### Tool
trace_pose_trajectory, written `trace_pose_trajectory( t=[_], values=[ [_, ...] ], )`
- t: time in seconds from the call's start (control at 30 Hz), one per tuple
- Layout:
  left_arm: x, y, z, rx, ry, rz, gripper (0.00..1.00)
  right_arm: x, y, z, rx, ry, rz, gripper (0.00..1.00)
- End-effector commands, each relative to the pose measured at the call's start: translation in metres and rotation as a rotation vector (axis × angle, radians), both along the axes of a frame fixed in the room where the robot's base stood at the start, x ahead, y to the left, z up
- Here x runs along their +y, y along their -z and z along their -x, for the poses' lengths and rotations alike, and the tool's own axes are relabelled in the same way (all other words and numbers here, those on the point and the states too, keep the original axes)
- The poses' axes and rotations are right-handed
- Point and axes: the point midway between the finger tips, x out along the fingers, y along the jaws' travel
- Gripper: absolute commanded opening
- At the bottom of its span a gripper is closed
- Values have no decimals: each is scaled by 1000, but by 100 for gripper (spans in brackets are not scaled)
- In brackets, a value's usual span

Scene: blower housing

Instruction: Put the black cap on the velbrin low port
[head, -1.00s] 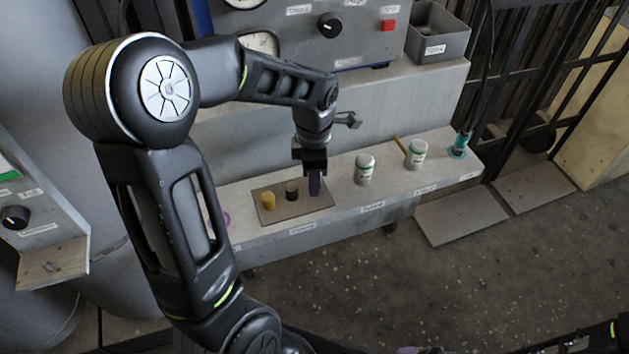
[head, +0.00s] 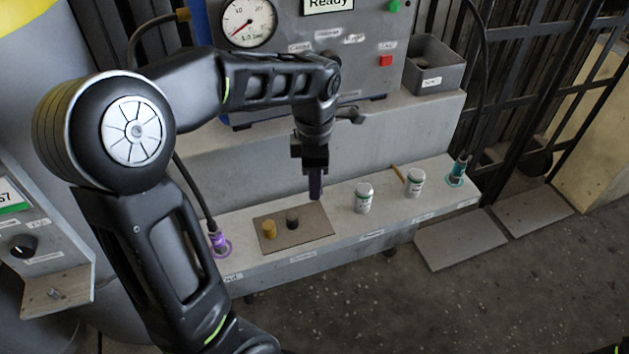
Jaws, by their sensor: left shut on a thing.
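My left gripper (head: 316,190) is above the right part of a brown mat (head: 310,241) on the grey bench. It points down and is shut on a dark, purplish piece, mostly hidden; I cannot tell whether that is a cap. A small black cap (head: 292,219) stands on the mat, left of the gripper and apart from it. A yellow cap (head: 268,229) stands to its left. A hose end with a purple ring (head: 221,246) is at the bench's left. Which port is the velbrin low port, I cannot read.
Two white jars (head: 364,198) (head: 414,182) stand right of the mat, and a teal-ringed hose end (head: 457,172) stands at the bench's right. A gauge panel (head: 350,65) and a grey bin (head: 434,66) are behind, on a raised ledge. Bench space between mat and jars is clear.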

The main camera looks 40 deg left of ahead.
Motion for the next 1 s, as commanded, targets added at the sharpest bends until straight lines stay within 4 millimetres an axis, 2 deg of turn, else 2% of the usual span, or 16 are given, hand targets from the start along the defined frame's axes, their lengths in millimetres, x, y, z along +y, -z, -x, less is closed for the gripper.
trace_pose_trajectory(
  t=[0.27, 0.47, 0.67, 1.0],
  values=[
    [0, 0, -1, 0, 9, 0, 0, 0, 0, 0, 0, 0, 0, 84],
    [-7, -4, -13, 0, 179, -1, 0, 0, 0, 0, 0, 0, 0, 84],
    [-29, -13, -44, 1, 641, -2, 0, 0, 0, 0, 0, 0, 0, 84],
    [-92, -32, -104, 2, 1715, -1, 0, 0, 0, 0, 0, 0, 0, 84]
  ],
)
